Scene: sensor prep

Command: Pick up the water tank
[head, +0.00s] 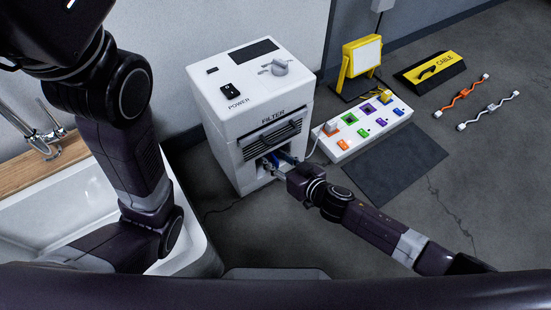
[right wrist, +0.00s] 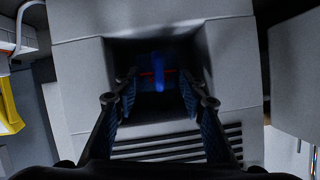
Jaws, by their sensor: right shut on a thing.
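A white box-shaped appliance (head: 250,105) marked POWER and FILTER stands on the floor in the middle of the head view. My right gripper (head: 272,164) reaches into a dark recess low on its front. In the right wrist view, the fingers (right wrist: 158,88) sit at either side inside this recess, shut on what looks like the water tank (right wrist: 158,68), a dark blue shape with a red line. Most of the tank is hidden in shadow, and its finger contact is hard to see. My left arm crosses the left of the head view; its gripper is out of sight.
Right of the appliance are a white panel (head: 362,130) with coloured blocks, a yellow lamp (head: 358,62), a yellow-black CABLE holder (head: 430,71) and loose connectors (head: 462,95). A dark mat (head: 395,165) lies before the panel. A white basin (head: 60,215) stands at left.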

